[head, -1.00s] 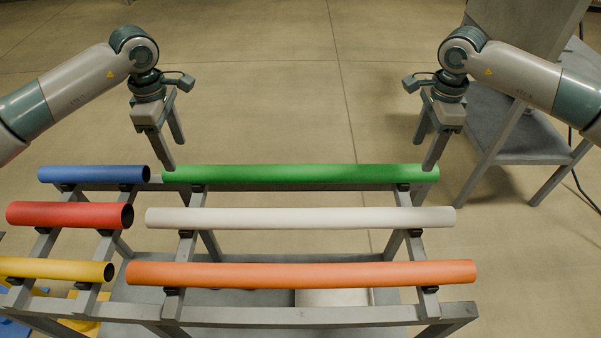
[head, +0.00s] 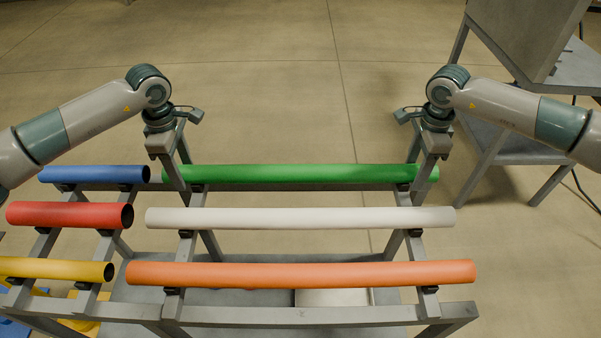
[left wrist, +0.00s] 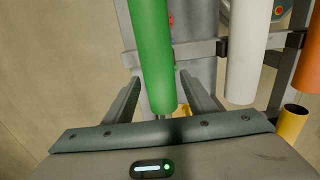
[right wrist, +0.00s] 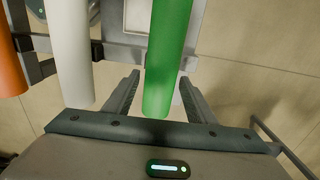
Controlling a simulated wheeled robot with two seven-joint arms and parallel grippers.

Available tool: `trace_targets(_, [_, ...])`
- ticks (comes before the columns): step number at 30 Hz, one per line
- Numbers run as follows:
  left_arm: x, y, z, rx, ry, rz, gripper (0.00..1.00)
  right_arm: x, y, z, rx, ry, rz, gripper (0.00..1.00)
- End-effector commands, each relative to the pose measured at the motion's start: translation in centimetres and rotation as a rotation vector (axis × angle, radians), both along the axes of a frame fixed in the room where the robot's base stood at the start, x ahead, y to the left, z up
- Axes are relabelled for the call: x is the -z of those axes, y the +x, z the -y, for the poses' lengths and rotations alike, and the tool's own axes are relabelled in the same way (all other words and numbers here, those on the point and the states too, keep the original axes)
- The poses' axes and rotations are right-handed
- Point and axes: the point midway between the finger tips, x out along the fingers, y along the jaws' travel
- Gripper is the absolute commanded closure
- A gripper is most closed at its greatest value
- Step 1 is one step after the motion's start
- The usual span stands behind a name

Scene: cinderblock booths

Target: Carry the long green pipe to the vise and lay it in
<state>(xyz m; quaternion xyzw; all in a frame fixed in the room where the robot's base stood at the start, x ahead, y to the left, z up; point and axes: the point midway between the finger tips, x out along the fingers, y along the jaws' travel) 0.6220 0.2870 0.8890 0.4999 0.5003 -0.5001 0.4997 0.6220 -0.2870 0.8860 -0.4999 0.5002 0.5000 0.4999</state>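The long green pipe (head: 300,173) lies across the back of the rack, level and resting on its supports. My left gripper (head: 180,185) is lowered at the pipe's left end. In the left wrist view the green pipe (left wrist: 152,60) runs between its two open fingers, with a gap on each side. My right gripper (head: 418,178) is at the pipe's right end. In the right wrist view the green pipe (right wrist: 168,60) lies between its open fingers, not gripped. No vise can be made out in these frames.
The grey rack (head: 300,316) also holds a white pipe (head: 300,218) and an orange pipe (head: 300,274) in front. Short blue (head: 95,174), red (head: 68,215) and yellow (head: 55,269) pipes lie at left. A grey stand (head: 510,150) is at the right; floor behind the rack is clear.

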Motion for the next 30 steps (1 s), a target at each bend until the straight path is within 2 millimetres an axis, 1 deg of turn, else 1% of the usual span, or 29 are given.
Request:
trace_targets(1, [0.0,0.0,0.0,0.0,0.0,0.0,0.62,0.0,0.0,0.0,0.0,0.0,0.0,0.62])
trace_targets(2, [0.0,0.0,0.0,0.0,0.0,0.0,0.69,0.0,0.0,0.0,0.0,0.0,0.0,0.69])
trace_targets(3, [0.0,0.0,0.0,0.0,0.0,0.0,0.79,0.0,0.0,0.0,0.0,0.0,0.0,0.79])
trace_targets(6, [0.0,0.0,0.0,0.0,0.0,0.0,1.0,0.0,0.0,0.0,0.0,0.0,0.0,1.0])
trace_targets(20, [-0.4,0.1,0.0,0.0,-0.001,0.003,1.0,-0.4,0.1,0.0,0.0,0.001,0.003,1.0])
trace_targets(26, [-1.2,0.1,0.0,0.0,-0.001,0.002,1.0,-1.2,0.1,0.0,0.0,0.001,0.003,1.0])
trace_targets(30, [-2.1,0.1,0.0,0.0,-0.001,0.002,1.0,-2.1,0.1,0.0,0.0,0.001,0.003,1.0])
